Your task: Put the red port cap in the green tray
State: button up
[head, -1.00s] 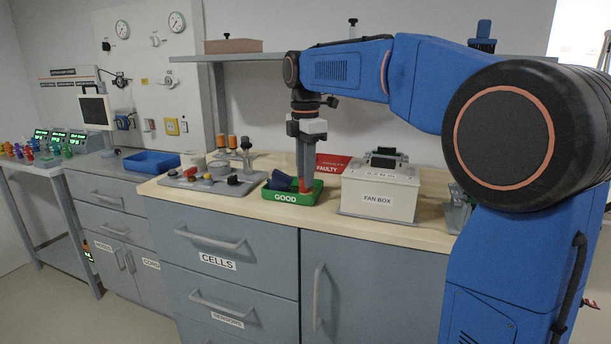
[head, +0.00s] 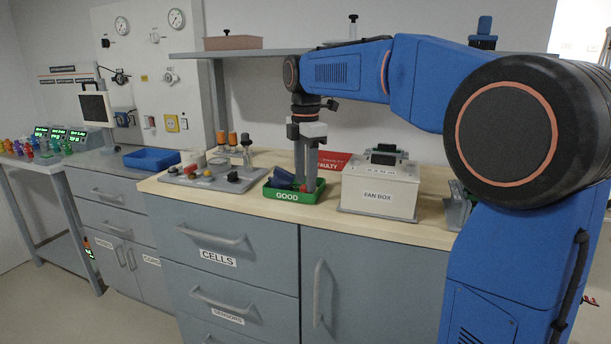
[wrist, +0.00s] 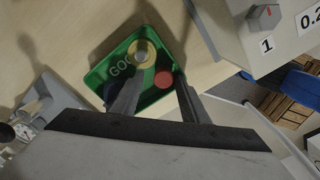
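The green tray (head: 310,196), labelled GOOD, sits on the wooden counter. The red port cap (wrist: 164,79) shows in the wrist view as a round red disc inside the tray, near its right side. In the head view only a little red shows by the fingers. My gripper (head: 306,187) points straight down into the tray. In the wrist view its two fingers (wrist: 160,80) stand apart, one on each side of the cap, with visible gaps. A yellowish round piece (wrist: 145,50) and a dark blue piece (head: 283,179) also lie in the tray; a finger partly hides the blue one.
The white fan box (head: 377,193) stands close on the right of the tray. A red FAULTY sign (head: 331,160) is behind. A grey board (head: 205,180) with several parts lies to the left, and a blue bin (head: 151,160) is further left.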

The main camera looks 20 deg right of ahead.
notch_tip(320, 180, up, 13)
dwell(0.8)
jog(key=shift+r, duration=0.1)
